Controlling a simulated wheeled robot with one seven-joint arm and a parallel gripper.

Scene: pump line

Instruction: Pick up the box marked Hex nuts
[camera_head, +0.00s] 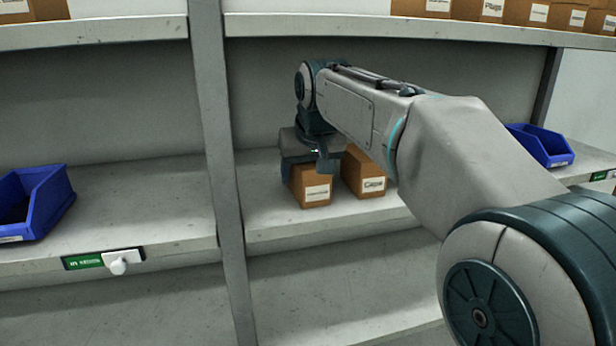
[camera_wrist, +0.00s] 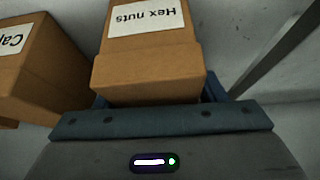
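The brown box marked Hex nuts (camera_wrist: 150,70) fills the upper middle of the wrist view, its white label upside down. In the head view it is the left one of two boxes (camera_head: 311,188) under my gripper (camera_head: 305,168), its label too small to read. My gripper points down over it. In the wrist view the blue fingers (camera_wrist: 157,98) lie close against both sides of the box, with no gap showing. The box looks to be at shelf level; its underside is hidden.
A second brown box (camera_head: 363,178) stands just right; it shows at the left in the wrist view (camera_wrist: 38,70), label partly cut off. A grey upright (camera_head: 222,170) is left of my gripper. Blue bins stand left (camera_head: 45,205) and right (camera_head: 540,145). The upper shelf (camera_head: 400,28) holds several boxes.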

